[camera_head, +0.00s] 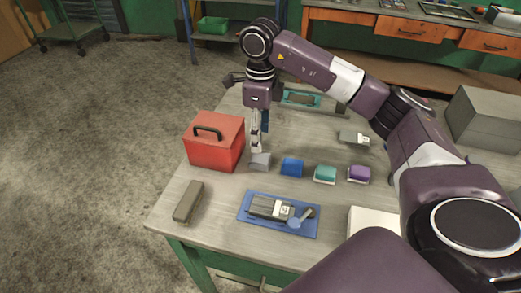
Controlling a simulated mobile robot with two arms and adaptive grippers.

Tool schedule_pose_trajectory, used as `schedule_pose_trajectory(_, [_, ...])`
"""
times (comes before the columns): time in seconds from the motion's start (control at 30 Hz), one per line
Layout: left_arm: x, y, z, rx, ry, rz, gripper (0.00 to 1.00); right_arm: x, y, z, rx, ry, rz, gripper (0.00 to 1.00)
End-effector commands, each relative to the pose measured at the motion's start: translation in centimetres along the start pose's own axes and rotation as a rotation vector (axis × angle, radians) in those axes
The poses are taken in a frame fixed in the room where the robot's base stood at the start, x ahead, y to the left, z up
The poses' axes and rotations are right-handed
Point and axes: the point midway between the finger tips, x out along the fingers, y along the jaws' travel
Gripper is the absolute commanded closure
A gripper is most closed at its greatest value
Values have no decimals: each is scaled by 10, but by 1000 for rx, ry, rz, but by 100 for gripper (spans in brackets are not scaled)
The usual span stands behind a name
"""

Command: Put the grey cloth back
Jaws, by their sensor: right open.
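The grey cloth (260,162) is a small folded block on the table, just right of the red box, at the left end of a row of folded cloths. My right gripper (257,150) points down right over it. The gripper is open, its fingertips at or just above the cloth's upper edge. I cannot tell whether they touch it. In the same row stand a blue cloth (292,168), a teal cloth (325,175) and a purple cloth (359,175). My left gripper is not in view.
The red box (215,142) with a black handle stands close left of the gripper. A blue mat (247,212) holds a grey device and a light blue tool. A grey-brown block (188,202) lies at front left. A grey device (353,138) and teal tray (316,100) lie farther back.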

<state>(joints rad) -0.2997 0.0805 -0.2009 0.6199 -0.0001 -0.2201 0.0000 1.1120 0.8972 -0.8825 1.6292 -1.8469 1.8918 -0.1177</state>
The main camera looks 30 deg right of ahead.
Motion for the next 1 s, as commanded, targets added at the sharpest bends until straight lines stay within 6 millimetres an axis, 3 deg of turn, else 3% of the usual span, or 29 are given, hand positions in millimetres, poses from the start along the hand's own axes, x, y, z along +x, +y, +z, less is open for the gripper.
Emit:
schedule_pose_trajectory(0.13, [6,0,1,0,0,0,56,-26,0,1,-1,-3,-2,50])
schedule_pose_trajectory(0.3, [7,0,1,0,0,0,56,-41,0,0,0,1,1,50])
schedule_pose_trajectory(0.87, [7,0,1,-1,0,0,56,-44,0,0,-1,1,1,50])
schedule_pose_trajectory(1.0, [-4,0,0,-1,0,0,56,-55,0,0,-1,1,1,50])
